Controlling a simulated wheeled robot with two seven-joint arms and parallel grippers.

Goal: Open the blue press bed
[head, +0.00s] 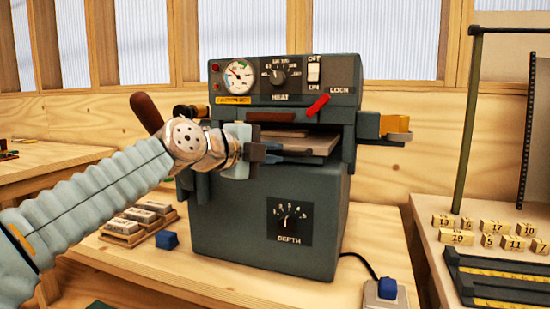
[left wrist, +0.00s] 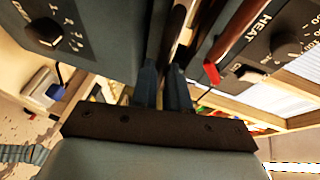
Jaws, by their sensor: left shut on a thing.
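The blue-grey press (head: 270,205) stands on a wooden bench in the middle of the head view. Its bed (head: 318,146) shows as a flat slab in the slot below the control panel, with a light top. My left gripper (head: 284,154) reaches in from the left to the front edge of the bed and hides part of it. In the left wrist view my left gripper (left wrist: 166,88) has its blue-grey fingers close together, shut at the bed's edge. The exact contact is hard to see. My right gripper is not in view.
A red lock lever (head: 318,105) sits at the panel's right. A brown-handled lever (head: 146,112) rises behind my left wrist. Stamp blocks in trays (head: 135,222) and a blue block (head: 167,240) lie at left. Number blocks (head: 490,232) lie on the right bench.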

